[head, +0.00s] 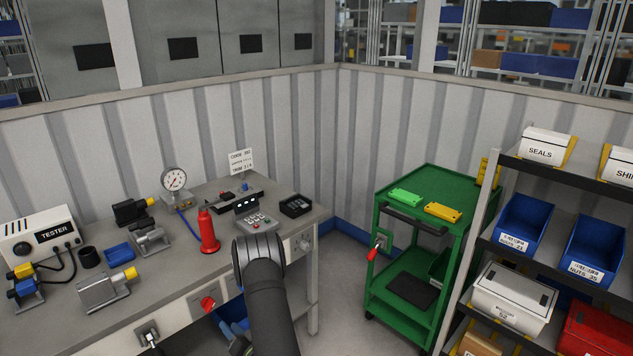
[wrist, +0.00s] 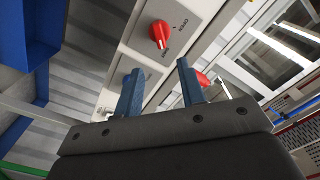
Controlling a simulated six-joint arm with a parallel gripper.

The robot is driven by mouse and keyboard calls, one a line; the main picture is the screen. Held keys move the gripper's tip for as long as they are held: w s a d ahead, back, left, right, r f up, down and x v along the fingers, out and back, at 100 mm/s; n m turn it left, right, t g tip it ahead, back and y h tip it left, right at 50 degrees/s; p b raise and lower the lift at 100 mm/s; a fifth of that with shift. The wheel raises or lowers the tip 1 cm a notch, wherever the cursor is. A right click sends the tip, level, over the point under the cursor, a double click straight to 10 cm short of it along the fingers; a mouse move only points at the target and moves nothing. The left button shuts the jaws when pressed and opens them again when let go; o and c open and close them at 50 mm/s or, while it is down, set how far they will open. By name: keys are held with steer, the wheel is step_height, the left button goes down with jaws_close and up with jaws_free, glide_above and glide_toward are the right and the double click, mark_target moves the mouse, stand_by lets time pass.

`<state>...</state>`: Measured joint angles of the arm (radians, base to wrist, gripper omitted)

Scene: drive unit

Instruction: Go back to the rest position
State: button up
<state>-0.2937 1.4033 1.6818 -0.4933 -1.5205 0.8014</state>
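My gripper (wrist: 160,88) shows in the wrist view with its two blue fingers apart and nothing between them. Beyond the fingertips is a pale panel with a red knob (wrist: 158,34); a second red part (wrist: 203,78) is partly hidden behind the right finger. In the head view my dark arm rises from the bottom middle and bends in front of the workbench (head: 180,288).
On the bench stand a red bottle (head: 208,232), a grey keypad box (head: 256,222), a gauge (head: 174,180) and a tester (head: 40,236). A red knob (head: 208,303) is on its front. A green cart (head: 418,232) and a shelf rack (head: 570,178) stand right.

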mark_target(212, 307)
steer(key=x, duration=1.1)
steer(key=shift+w+a, duration=0.1)
